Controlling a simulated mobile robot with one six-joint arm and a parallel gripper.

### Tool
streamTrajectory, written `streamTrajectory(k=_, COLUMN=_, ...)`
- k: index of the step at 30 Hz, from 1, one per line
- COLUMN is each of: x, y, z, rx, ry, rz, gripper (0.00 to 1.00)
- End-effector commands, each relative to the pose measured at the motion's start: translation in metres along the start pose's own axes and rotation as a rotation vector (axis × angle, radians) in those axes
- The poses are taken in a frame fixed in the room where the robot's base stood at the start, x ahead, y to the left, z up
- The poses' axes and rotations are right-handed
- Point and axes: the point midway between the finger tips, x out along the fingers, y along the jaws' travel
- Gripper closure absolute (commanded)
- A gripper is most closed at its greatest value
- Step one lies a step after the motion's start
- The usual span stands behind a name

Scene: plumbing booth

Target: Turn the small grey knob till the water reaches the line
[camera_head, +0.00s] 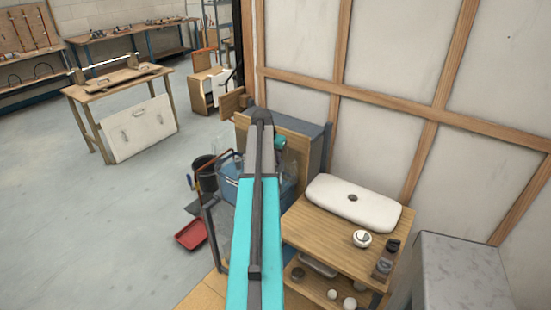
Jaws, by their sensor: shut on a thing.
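My teal and dark grey arm rises from the bottom edge through the middle of the picture and covers much of the area behind it. A small teal part of my arm shows just right of its dark upper end. My gripper is hidden, so I cannot see what it touches. I cannot make out the small grey knob, the water or the line. A wooden panel with a grey-blue side (314,150) stands behind the arm. A clear, glassy shape beside the arm is too small to tell.
A wooden shelf unit (325,238) with a white basin (352,200) and a round white item (362,239) stands at right. A grey block (465,265) is at lower right. A black bucket (207,177) and a red tray (191,235) stand left. Open floor (100,230) lies further left.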

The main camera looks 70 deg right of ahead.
Motion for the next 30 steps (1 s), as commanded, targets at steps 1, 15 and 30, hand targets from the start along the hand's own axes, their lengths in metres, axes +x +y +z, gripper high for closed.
streamTrajectory(k=1, x=0.0039, y=0.0061, z=0.0065, rx=-0.024, ry=-0.014, rz=-0.001, gripper=1.00)
streamTrajectory(k=15, x=0.0054, y=0.0112, z=0.0044, rx=-0.339, ry=-0.015, rz=-0.130, gripper=1.00)
streamTrajectory(k=30, x=0.0051, y=0.0141, z=0.0019, rx=-0.554, ry=-0.016, rz=-0.218, gripper=1.00)
